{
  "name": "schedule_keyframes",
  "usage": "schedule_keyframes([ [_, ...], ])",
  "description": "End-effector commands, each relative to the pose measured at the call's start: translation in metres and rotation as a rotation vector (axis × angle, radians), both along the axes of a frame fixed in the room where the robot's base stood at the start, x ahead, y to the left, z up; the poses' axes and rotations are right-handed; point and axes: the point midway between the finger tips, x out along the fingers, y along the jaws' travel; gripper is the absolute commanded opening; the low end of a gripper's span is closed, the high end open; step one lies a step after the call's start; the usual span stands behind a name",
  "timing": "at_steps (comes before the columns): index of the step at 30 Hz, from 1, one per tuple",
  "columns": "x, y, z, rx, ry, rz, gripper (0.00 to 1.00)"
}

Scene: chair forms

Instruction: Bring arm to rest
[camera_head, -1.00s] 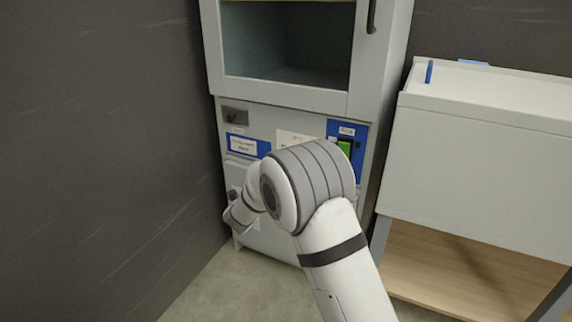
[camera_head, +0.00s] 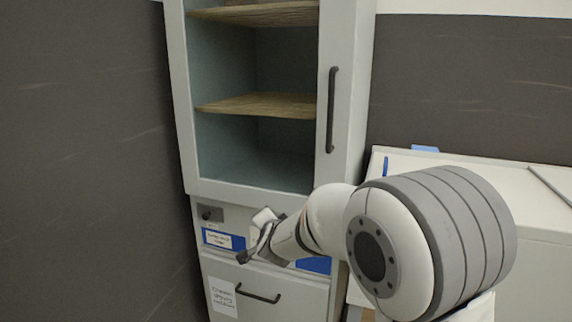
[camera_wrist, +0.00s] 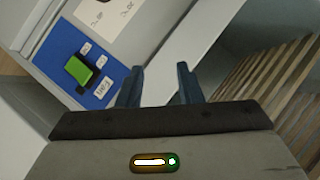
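My gripper (camera_wrist: 160,88) shows in the wrist view with its two dark fingers apart and nothing between them. In the head view my gripper (camera_head: 262,240) is at the end of my white and grey arm, in front of the lower part of the grey cabinet (camera_head: 250,190). I cannot tell from the head view whether it touches the cabinet. The wrist view shows a blue panel (camera_wrist: 60,52) with a green switch (camera_wrist: 82,70), to the left of the fingers. My arm hides part of the cabinet's lower front.
The cabinet has wooden shelves (camera_head: 262,104), a dark upright handle (camera_head: 332,110) and a lower drawer handle (camera_head: 258,295). A dark wall (camera_head: 90,150) stands close on the left. A white-topped unit (camera_head: 450,165) stands on the right.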

Motion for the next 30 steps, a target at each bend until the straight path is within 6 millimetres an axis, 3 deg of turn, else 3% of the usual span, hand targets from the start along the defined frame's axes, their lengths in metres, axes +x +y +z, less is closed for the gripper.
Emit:
schedule_keyframes([
  [1, -0.014, -0.013, 0.039, -0.036, 0.035, 0.044, 0.33],
  [3, -0.037, -0.026, 0.062, -0.1, 0.098, 0.118, 0.33],
  [8, -0.1, -0.061, 0.107, -0.247, 0.251, 0.272, 0.33],
  [15, -0.216, -0.124, 0.161, -0.48, 0.52, 0.469, 0.33],
  [18, -0.265, -0.149, 0.177, -0.559, 0.636, 0.532, 0.33],
  [22, -0.315, -0.173, 0.19, -0.632, 0.76, 0.59, 0.33],
  [25, -0.338, -0.184, 0.194, -0.661, 0.821, 0.616, 0.33],
  [30, -0.351, -0.191, 0.193, -0.678, 0.857, 0.631, 0.33],
])
